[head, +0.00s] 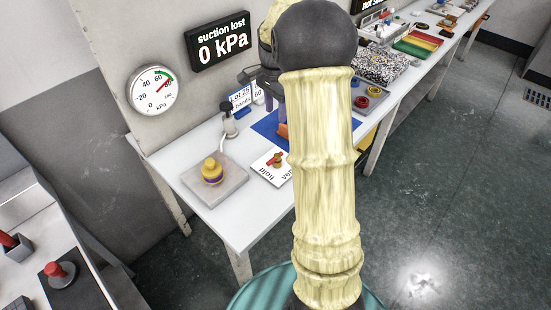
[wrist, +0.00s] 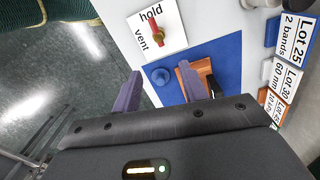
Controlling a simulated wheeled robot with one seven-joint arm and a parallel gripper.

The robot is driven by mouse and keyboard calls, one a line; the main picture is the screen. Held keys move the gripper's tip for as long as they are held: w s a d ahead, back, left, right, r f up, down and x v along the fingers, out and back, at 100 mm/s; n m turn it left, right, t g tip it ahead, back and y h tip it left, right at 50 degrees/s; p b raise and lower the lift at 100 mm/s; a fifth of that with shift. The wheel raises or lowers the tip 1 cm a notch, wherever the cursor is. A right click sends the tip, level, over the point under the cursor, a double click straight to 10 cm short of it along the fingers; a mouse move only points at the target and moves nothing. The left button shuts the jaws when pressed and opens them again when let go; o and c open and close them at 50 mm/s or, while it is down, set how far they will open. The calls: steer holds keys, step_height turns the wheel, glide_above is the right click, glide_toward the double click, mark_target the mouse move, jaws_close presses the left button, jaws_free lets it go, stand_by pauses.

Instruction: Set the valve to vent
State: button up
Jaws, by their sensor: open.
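The valve (wrist: 155,34) is a red lever with a brass body on a white plate (wrist: 172,28) marked "hold" and "vent". In the wrist view the red end of the lever points up, toward the word "hold". In the head view the valve (head: 275,159) and its plate (head: 262,168) lie on the white bench, left of my arm. My gripper (wrist: 160,74) is open, with two purple fingers apart and nothing between them. It is over the blue mat, with the valve ahead of the fingertips in the wrist view. My arm hides part of the plate in the head view.
A yellow-topped piece (head: 212,172) sits on a grey slab (head: 228,186). An orange block (wrist: 188,80) and a blue knob (wrist: 160,76) are by my fingers on the blue mat (wrist: 228,60). A dial gauge (head: 153,91) and a sign (head: 218,42) reading "suction lost 0 kPa" hang behind.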

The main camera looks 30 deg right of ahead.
mark_target(277, 155)
steer(key=f, duration=1.7)
steer(key=shift+s+f, duration=0.15)
steer(key=shift+s, duration=0.25)
steer(key=shift+c, duration=0.2)
jaws_close()
